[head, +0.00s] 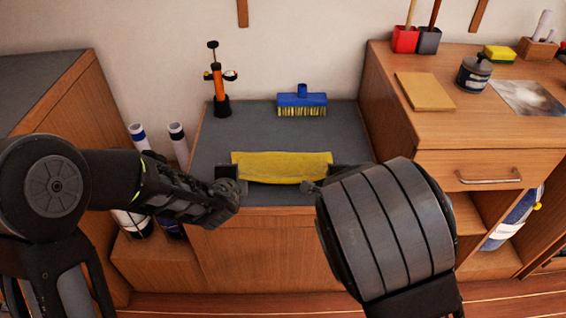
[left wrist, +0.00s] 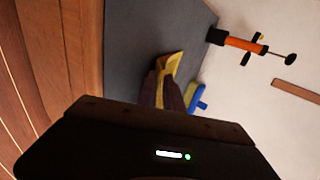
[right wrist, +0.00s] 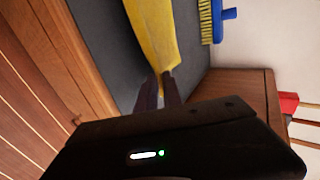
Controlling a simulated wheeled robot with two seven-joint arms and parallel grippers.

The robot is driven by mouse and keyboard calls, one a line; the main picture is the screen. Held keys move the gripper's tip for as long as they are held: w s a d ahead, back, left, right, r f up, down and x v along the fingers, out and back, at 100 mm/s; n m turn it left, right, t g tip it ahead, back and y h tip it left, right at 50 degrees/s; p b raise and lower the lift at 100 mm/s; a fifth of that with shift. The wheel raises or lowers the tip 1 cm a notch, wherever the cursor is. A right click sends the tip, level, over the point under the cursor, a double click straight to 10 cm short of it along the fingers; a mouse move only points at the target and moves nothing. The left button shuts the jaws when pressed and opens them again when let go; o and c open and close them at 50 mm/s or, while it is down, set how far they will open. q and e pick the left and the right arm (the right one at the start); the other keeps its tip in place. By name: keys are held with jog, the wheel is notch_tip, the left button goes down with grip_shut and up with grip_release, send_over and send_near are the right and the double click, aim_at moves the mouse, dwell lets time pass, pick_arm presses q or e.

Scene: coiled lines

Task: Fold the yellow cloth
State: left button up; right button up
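The yellow cloth (head: 282,166) is a wide strip near the front of the grey worktop, its front edge sagging slightly between my grippers. My left gripper (head: 241,181) is at the cloth's front left corner. In the left wrist view its fingers are close together, with the cloth (left wrist: 172,64) between their tips. My right gripper (head: 307,186) is at the front right part. In the right wrist view its fingers close on a narrow end of the cloth (right wrist: 152,30). The exact pinch points are partly hidden by the fingers.
A blue brush (head: 302,98) and an orange hand pump (head: 218,88) stand behind the cloth. A higher wooden cabinet (head: 480,135) rises at right, with a can (head: 474,74) and board (head: 424,92) on top. Rolled tubes (head: 178,140) stand at left.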

pick_arm(q)
jog(key=o, duration=0.6)
pick_arm(e)
jog(key=o, duration=0.6)
pick_arm(q)
jog(key=r, duration=0.1)
jog(key=s+r, duration=0.1)
jog(key=r, duration=0.1)
jog(key=shift+s+r, duration=0.25)
jog(key=shift+r, duration=0.1)
pick_arm(e)
jog(key=r, duration=0.1)
jog(key=s+r, duration=0.1)
jog(key=r, duration=0.1)
jog(key=shift+s+a+r, duration=0.15)
jog(key=shift+s+r, duration=0.1)
jog(key=shift+r, duration=0.05)
pick_arm(q)
jog(key=s+r, duration=0.4)
jog(key=r, duration=0.1)
jog(key=shift+s+r, duration=0.2)
jog(key=shift+s, duration=0.05)
pick_arm(e)
jog(key=s+r, duration=0.4)
jog(key=r, duration=0.1)
jog(key=shift+s+r, duration=0.2)
jog(key=shift+s, duration=0.05)
